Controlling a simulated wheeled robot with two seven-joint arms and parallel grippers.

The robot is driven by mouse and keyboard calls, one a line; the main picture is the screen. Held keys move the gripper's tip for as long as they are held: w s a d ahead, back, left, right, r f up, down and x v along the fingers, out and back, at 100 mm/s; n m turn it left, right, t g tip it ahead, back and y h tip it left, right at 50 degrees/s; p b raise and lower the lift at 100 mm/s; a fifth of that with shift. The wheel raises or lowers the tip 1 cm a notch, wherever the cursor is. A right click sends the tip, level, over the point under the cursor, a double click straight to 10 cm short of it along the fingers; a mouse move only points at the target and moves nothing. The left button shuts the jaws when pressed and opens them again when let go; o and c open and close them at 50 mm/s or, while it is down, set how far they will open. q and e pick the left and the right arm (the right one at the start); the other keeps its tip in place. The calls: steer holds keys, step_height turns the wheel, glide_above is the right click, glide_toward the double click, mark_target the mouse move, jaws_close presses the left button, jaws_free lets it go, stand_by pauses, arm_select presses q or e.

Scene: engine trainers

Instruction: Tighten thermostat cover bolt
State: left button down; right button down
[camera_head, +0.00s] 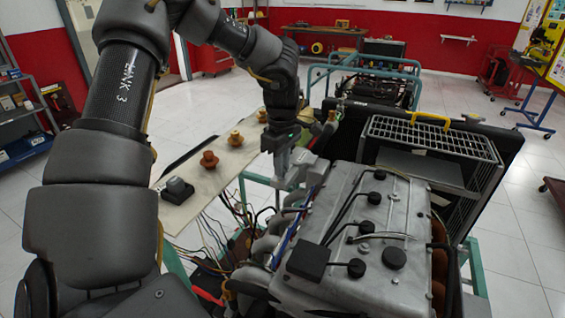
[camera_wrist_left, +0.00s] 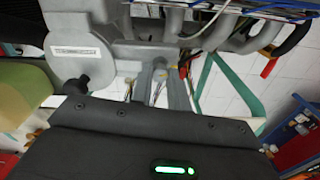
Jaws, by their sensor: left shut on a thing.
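My left arm reaches in from the left over the engine (camera_head: 345,225). My right gripper is not in view.
A pale board (camera_head: 205,180) left of the engine carries several brass-coloured parts and a dark grey block (camera_head: 177,191). Loose wires hang between board and engine. A radiator frame with a wire grille (camera_head: 430,138) stands behind the engine.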

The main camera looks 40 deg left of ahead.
arm_select(q)
steer(key=shift+w+r+m, duration=0.1)
steer(key=shift+m, duration=1.9)
steer(key=c, duration=1.3)
jaws_free()
steer(key=shift+c, duration=0.2)
step_height(320, 180, up, 11)
steer(key=shift+d+f+m, duration=0.1)
steer(key=shift+f+m, duration=0.1)
steer(key=shift+m, duration=0.1)
